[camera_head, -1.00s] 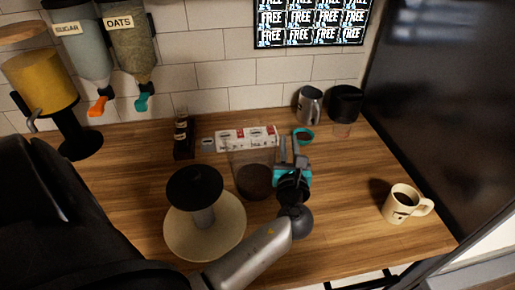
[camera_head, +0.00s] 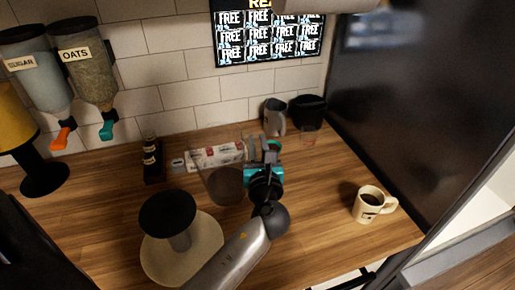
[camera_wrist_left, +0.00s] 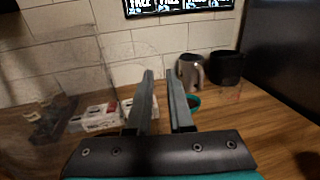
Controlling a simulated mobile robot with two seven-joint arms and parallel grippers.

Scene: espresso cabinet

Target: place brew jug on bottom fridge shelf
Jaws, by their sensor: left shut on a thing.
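The brew jug (camera_head: 226,185) is clear and see-through, with a dark bottom. In the head view it is at the middle of the wooden counter, left of my left gripper (camera_head: 264,148). My left gripper is shut on the jug, at its right side; the clear handle is hard to make out. In the left wrist view the two fingers (camera_wrist_left: 161,82) point forward, and the jug's faint clear wall (camera_wrist_left: 75,75) shows to their left. I cannot tell exactly how far the jug is above the counter. The fridge shelf cannot be made out. My right gripper is out of view.
A round stand with a dark top (camera_head: 168,212) is close left of the jug. A beige mug (camera_head: 368,205) stands right, near a tall dark panel (camera_head: 420,90).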

